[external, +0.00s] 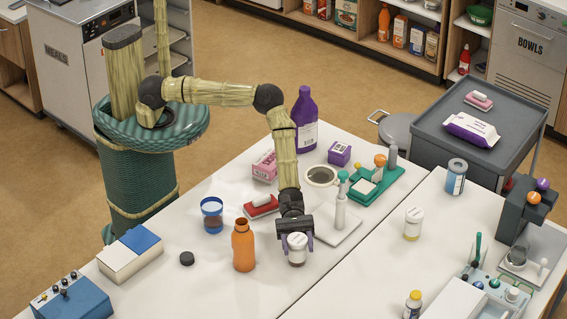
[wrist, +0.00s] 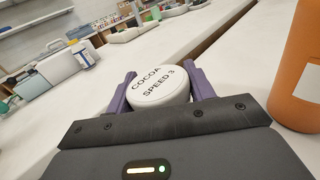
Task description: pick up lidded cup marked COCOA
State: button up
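The white lidded cup marked COCOA (external: 297,250) is upright between the fingers of my gripper (external: 296,241), near the front edge of the table. In the wrist view its round white lid (wrist: 158,87) reads "COCOA SPEED 3" and sits between the two purple fingers of my gripper (wrist: 162,88). The fingers flank the cup on both sides, very close to it. I cannot tell whether they press on it. The lid hides most of the cup's body in the wrist view. I cannot tell whether its base rests on the table.
An orange bottle (external: 243,247) stands just left of the cup; it looms at the right of the wrist view (wrist: 298,75). A white dispenser (external: 340,211) on a pad and a red-and-white item (external: 261,207) stand behind. A table seam runs to the right.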

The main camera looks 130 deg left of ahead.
jog(key=c, duration=0.5)
jog(key=shift+r, duration=0.1)
jog(key=shift+r, duration=0.65)
notch_tip(320, 180, up, 2)
jog(key=shift+s+a+b, duration=0.1)
jog(key=shift+a+b, duration=0.05)
jog(key=shift+b, duration=0.45)
jog(key=b+v, duration=0.2)
jog(key=v, duration=1.5)
jog(key=shift+s+a+r+b, duration=0.1)
jog(key=shift+s+a+b, duration=0.1)
jog(key=shift+s+b, duration=0.15)
jog(key=shift+w, duration=0.1)
